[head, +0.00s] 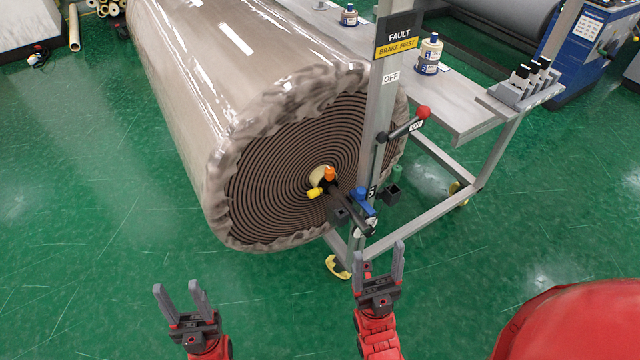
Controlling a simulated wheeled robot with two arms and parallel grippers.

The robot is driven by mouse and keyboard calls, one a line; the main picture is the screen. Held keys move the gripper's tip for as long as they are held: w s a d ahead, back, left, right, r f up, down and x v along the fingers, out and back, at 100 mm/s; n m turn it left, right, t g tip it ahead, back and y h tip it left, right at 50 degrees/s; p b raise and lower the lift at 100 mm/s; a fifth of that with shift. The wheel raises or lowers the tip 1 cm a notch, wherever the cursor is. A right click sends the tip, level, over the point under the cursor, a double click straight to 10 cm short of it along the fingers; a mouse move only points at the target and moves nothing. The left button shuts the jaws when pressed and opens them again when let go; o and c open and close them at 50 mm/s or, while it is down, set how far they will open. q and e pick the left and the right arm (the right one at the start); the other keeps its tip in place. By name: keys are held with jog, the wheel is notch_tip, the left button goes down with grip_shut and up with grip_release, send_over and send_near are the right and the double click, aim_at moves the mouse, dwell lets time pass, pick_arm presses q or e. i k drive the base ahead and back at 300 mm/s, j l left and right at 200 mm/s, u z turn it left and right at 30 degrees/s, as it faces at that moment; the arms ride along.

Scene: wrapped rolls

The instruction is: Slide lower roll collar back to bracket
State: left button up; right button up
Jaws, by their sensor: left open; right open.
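A large wrapped roll (270,165) shows its spiral end face toward me. At its core (322,176) sit an orange knob (330,174) and a yellow knob (314,193). A dark shaft (345,205) runs from the core toward a dark bracket (368,226) at the grey post. A blue part (362,195) sits on the bracket area. Which piece is the collar I cannot tell for sure. My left gripper (177,287) is open and empty, below the roll in the picture. My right gripper (380,252) is open and empty, just below the bracket, apart from it.
The post (378,110) carries a "FAULT BRAKE FIRST" sign (396,35) and a red-knobbed lever (422,112). A grey table (460,115) with jars stands behind it. A red rounded object (580,325) fills the lower right.

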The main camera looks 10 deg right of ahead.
aim_at(311, 193)
jog(key=i+j, duration=0.1)
jog(key=j, duration=0.6)
jog(key=i+j, duration=0.1)
jog(key=j, duration=1.25)
jog(key=i+j+z, duration=0.1)
jog(key=j, duration=0.6)
jog(key=i, duration=0.05)
